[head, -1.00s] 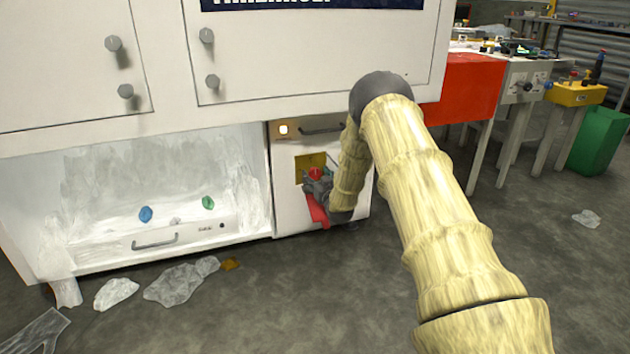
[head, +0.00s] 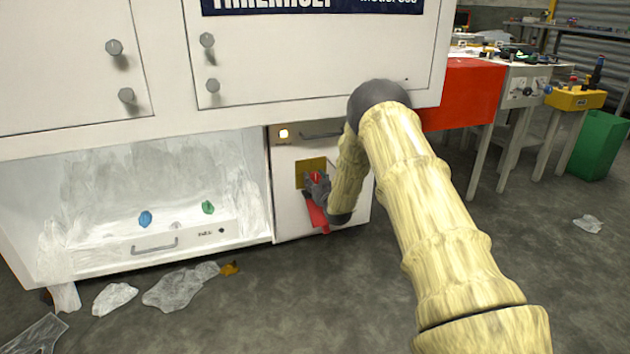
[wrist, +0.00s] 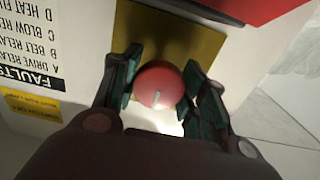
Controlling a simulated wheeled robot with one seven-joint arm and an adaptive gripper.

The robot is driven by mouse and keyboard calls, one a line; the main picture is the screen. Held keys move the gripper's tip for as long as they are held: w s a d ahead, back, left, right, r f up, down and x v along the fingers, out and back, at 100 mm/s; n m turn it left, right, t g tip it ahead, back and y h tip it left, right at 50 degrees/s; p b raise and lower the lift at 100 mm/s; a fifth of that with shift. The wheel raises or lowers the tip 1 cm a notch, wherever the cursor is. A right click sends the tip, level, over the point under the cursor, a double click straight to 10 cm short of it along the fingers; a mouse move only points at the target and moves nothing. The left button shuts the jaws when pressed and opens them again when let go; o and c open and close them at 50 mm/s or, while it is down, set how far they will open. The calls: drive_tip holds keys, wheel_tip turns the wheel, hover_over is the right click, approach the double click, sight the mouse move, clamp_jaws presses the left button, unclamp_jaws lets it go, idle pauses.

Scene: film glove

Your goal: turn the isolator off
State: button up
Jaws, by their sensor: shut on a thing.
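The isolator is a red rotary knob (wrist: 160,84) on a yellow plate (wrist: 180,38) on the white panel. In the wrist view my gripper (wrist: 162,92) has one green-padded finger on each side of the knob and is shut on it. A pale mark shows on the knob's face. In the head view my gripper (head: 317,188) is at the yellow plate (head: 311,168), and it hides most of the knob (head: 315,177). A red flap (head: 314,213) hangs just below it.
An open white bay (head: 150,185) lies left, with plastic scraps (head: 180,287) on the floor. A red panel (head: 464,92) is at right.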

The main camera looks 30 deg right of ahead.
drive_tip(key=shift+r+n+p, duration=0.1)
drive_tip(key=shift+n+p, duration=0.2)
drive_tip(key=shift+p, duration=0.15)
drive_tip(key=shift+r+n+p, duration=0.1)
drive_tip(key=shift+n+p, duration=0.2)
drive_tip(key=shift+p, duration=0.05)
drive_tip(key=n+p, duration=0.6)
drive_tip(key=n, duration=0.1)
drive_tip(key=shift+d+n, duration=0.1)
drive_tip(key=shift+n, duration=0.3)
drive_tip(key=n+p, duration=0.2)
drive_tip(key=n, duration=0.6)
drive_tip(key=shift+d+n+p, duration=0.1)
drive_tip(key=shift+n+p, duration=0.2)
drive_tip(key=o, duration=1)
